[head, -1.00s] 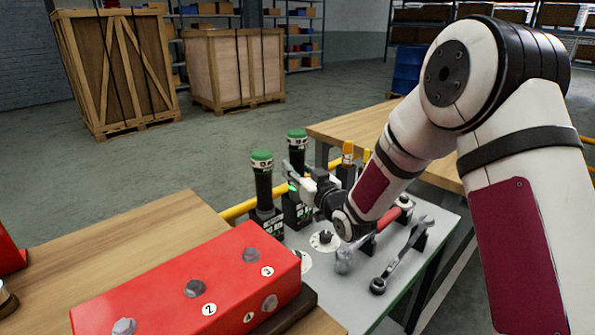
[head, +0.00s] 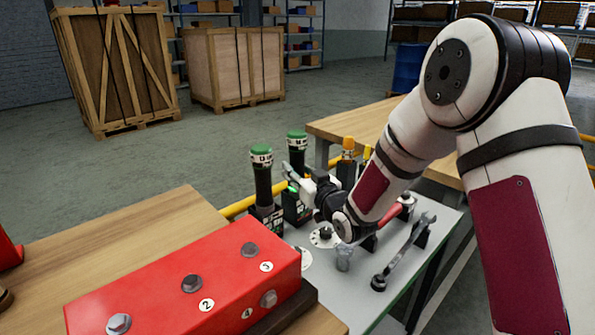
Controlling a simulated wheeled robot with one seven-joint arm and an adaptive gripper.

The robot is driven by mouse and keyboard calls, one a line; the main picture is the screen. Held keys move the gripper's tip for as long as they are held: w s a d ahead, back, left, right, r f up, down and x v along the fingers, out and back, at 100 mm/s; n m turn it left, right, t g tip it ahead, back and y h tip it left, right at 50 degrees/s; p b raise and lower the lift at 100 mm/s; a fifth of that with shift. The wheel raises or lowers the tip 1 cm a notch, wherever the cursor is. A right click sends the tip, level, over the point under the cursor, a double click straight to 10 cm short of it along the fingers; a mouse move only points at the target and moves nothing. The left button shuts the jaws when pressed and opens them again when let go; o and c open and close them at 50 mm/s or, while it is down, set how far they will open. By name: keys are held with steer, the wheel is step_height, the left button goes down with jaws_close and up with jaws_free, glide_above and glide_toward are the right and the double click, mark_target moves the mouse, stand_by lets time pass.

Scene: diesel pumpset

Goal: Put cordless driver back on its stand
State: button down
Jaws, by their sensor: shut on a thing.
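Two upright black tools with green tops look alike. The left one (head: 262,178) is upright on the grey bench. The right one, seemingly the cordless driver (head: 297,145), is upright just behind and to its right, and my gripper (head: 294,182) is shut on it at mid-height. My pale fingers and dark wrist hide part of its body. Its dark lower part shows beside the left tool; I cannot tell whether it touches the bench or a stand. No empty stand can be clearly made out.
The grey bench (head: 352,302) also carries a wrench (head: 407,250) on holders, a hammer (head: 344,258), white discs (head: 323,238) and yellow-topped tools behind my wrist. A red block with bolts (head: 225,272) lies on the wooden table (head: 130,252) in front. Crates stand far back.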

steer(key=shift+f, duration=0.15)
steer(key=c, duration=1.1)
jaws_free()
steer(key=shift+f, duration=0.15)
steer(key=v, duration=1.2)
steer(key=shift+d, duration=0.1)
